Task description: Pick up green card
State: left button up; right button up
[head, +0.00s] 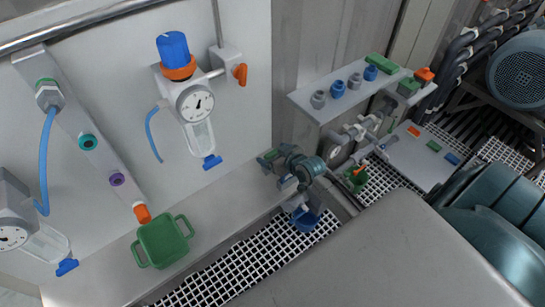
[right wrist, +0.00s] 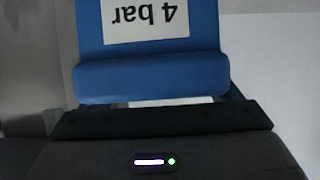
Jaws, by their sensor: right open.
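A small flat green piece, which looks like the green card (head: 433,146), lies on a pale grey plate (head: 405,152) at the right of the head view. It lies between an orange piece (head: 413,131) and a blue piece (head: 453,158). In the right wrist view my right gripper (right wrist: 155,101) is open. A blue object (right wrist: 150,80) with a white label reading "4 bar", upside down, is close in front of it. I cannot tell whether they touch. The green card is not in the right wrist view. My left gripper is not in view.
A grey shelf (head: 318,108) holds a green block (head: 382,62) and several blue and grey fittings. A green tray with handles (head: 163,241) sits on the ledge at left. Gauges and valves (head: 195,103) stand off the wall. Pipe fittings (head: 298,165) crowd the middle.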

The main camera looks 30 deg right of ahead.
jog(key=shift+x, duration=1.5)
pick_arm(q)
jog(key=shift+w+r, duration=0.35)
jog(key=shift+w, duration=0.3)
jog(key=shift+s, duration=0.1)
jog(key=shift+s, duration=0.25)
pick_arm(e)
jog(key=c, duration=1)
jog(key=shift+r, duration=0.1)
jog(key=shift+c, duration=0.2)
